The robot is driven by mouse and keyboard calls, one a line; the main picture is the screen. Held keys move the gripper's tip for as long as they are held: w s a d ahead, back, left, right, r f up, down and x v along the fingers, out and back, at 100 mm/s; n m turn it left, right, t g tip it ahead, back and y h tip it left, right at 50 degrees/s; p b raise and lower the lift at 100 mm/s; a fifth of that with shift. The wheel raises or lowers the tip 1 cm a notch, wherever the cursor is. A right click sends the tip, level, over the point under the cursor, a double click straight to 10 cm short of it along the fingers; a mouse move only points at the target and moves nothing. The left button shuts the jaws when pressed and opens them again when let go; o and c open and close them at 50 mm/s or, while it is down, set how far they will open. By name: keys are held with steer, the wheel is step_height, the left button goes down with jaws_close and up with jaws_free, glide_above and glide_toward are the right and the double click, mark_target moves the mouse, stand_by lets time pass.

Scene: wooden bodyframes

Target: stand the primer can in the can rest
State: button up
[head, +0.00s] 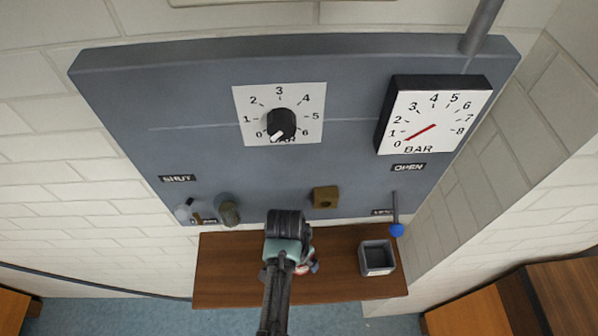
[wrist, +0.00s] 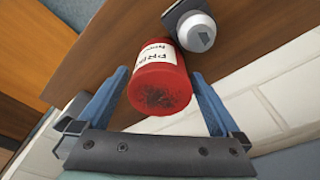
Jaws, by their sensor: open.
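The primer can (wrist: 160,75) is red with a white label and a dark smudge on the end facing the wrist camera. In the wrist view it sits between the two blue fingers of my gripper (wrist: 160,85). The jaws are open around it; I cannot tell whether either finger touches it. In the head view my gripper (head: 291,268) is over the middle of the wooden shelf and hides most of the can; a bit of red (head: 302,268) shows beside it. A grey square open-topped holder (head: 377,270), which looks like the can rest, stands at the shelf's right end.
The wooden shelf (head: 225,270) is bare at its left. A blue-tipped lever (head: 397,230) hangs just above the grey holder. The panel (head: 200,110) behind carries a dial (head: 282,124), a gauge (head: 430,120) and several fittings. A grey-white rounded object (wrist: 196,32) lies beyond the can.

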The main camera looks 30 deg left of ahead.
steer(key=shift+f, duration=0.15)
jaws_close()
stand_by(0.4)
steer(key=shift+r, duration=0.2)
